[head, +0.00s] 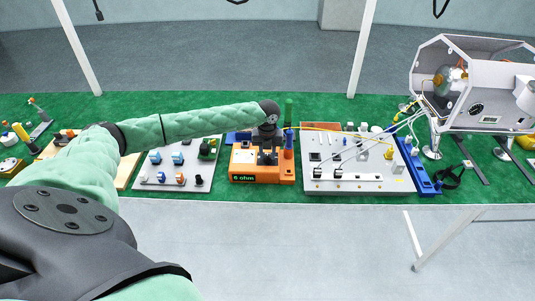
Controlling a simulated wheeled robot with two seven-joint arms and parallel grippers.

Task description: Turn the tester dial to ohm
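The orange tester (285,178) stands on the green bench in the middle of the head view. Its dark display (244,178) shows green text that reads "ohm" after a small character I cannot make out for sure. A white panel shows on its left part. My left arm reaches in from the left, and my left gripper (267,157) points down over the top middle of the tester. The dial is hidden behind or between the fingers. I cannot tell whether the fingers touch it or how wide they are. My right gripper is not in view.
A blue-handled probe (289,139) stands at the tester's right side with a yellow cable. A white board with parts (350,183) is on the right, another board (152,181) on the left. The floor in front is clear.

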